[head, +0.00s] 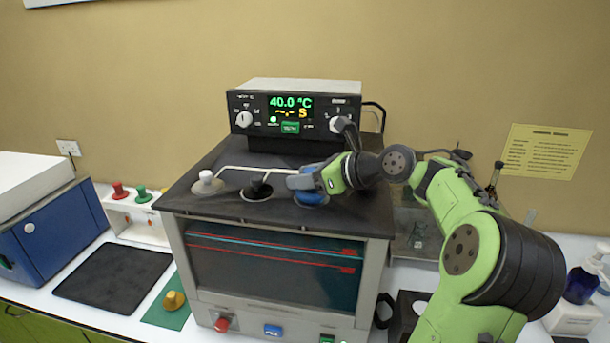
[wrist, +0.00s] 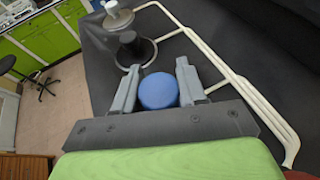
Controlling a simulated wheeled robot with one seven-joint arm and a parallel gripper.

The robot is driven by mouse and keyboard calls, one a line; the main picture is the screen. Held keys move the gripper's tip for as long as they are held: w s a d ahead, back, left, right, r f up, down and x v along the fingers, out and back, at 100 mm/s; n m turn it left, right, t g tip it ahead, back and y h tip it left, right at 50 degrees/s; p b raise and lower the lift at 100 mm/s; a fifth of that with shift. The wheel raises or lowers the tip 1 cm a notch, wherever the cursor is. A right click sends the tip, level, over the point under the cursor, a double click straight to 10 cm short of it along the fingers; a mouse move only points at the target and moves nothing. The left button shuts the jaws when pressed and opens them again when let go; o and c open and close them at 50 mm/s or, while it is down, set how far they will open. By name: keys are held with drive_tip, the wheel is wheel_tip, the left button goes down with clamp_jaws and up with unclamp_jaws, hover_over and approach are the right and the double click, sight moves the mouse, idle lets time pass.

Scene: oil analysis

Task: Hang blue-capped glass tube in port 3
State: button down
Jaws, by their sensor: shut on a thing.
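The bath (head: 285,240) has a dark lid with a row of ports. A white cap (head: 205,180) stands at the left port and a black cap (head: 257,187) at the middle one. The blue cap (head: 311,198) of the tube is at the third position from the left, low at the lid. In the wrist view the blue cap (wrist: 158,91) sits between the two fingers (wrist: 157,78), with the black cap (wrist: 132,44) just beyond. The tube's glass is hidden, and I cannot tell whether the cap is fully seated.
White rails (wrist: 228,62) run over the lid. A controller (head: 295,110) reading 40.0 °C stands behind.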

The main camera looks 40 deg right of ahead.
drive_tip(key=shift+f, duration=0.4)
idle(0.3)
drive_tip(key=c, duration=0.6)
unclamp_jaws()
drive_tip(key=shift+o, duration=0.2)
drive_tip(key=p+v, duration=0.5)
drive_tip(key=v, duration=1.1)
